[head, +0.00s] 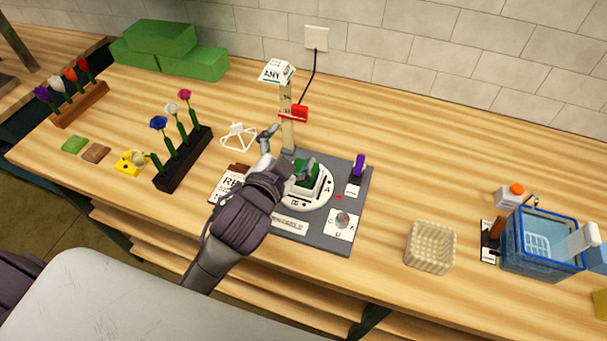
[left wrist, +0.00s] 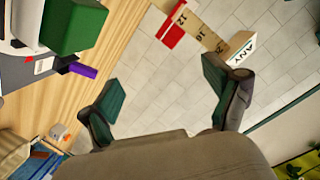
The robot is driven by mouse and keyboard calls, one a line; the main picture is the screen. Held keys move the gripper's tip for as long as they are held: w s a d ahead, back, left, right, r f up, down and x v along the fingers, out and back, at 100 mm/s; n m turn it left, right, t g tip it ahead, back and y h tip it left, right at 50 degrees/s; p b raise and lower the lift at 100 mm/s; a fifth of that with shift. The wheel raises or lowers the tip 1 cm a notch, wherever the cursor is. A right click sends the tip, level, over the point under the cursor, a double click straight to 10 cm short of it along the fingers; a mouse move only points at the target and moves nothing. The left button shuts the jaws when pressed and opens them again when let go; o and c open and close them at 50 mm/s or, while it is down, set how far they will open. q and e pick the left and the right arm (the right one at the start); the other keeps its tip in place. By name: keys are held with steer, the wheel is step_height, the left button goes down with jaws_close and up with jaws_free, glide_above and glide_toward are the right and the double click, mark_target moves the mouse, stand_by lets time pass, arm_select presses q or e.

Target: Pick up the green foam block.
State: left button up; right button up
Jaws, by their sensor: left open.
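A green foam block (head: 308,182) sits on a round white dial plate (head: 318,200) on the grey station board (head: 327,239). In the left wrist view, a green block (left wrist: 73,27) shows at the top left, outside the jaws. Several larger green blocks (head: 165,40) are stacked at the back left of the table. My left gripper (head: 288,150) is open, beside and partly in front of the small block, with one finger overlapping it in the head view. In the left wrist view, nothing is between its fingers (left wrist: 160,88). My right gripper is not in view.
A ruler post (head: 287,125) with a red slider (head: 294,113) stands behind the block, close to my left gripper. A purple piece (head: 358,166) stands right of the dial. Flower racks (head: 182,165) are at left; a beige basket (head: 431,246) and blue bin (head: 540,265) are at right.

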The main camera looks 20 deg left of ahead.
arm_select(q)
steer(key=w+d+r+m+t+h, duration=0.1)
steer(key=d+r+m+t+h, duration=0.1)
steer(key=d+r+m+h, duration=0.55)
steer(key=w+d+r+m+t+h, duration=0.1)
steer(key=d+r+m+t+h, duration=0.1)
steer(key=d+r+m+h, duration=0.55)
steer(key=s+d+r+m+g+h, duration=0.5)
steer(key=m+g+h, duration=0.2)
steer(key=m+g, duration=0.6)
steer(key=m+g+y, duration=0.7)
steer(key=m+y, duration=1.2)
steer(key=y, duration=0.4)
glide_above(299, 169)
step_height(299, 169, down, 16)
steer(key=r, duration=0.1)
step_height(299, 169, down, 8)
steer(key=p, duration=0.2)
steer(key=shift+f+p, duration=0.2)
steer(key=shift+p, duration=0.15)
steer(key=shift+d+f+p, duration=0.15)
steer(key=shift+f+p, duration=0.25)
steer(key=shift+f, duration=0.05)
step_height(299, 169, down, 4)
steer(key=shift+w+d+r+p, duration=0.1)
steer(key=shift+d+r+p, duration=0.05)
steer(key=shift+p, duration=1)
steer(key=shift+f, duration=0.5)
steer(key=c, duration=1.3)
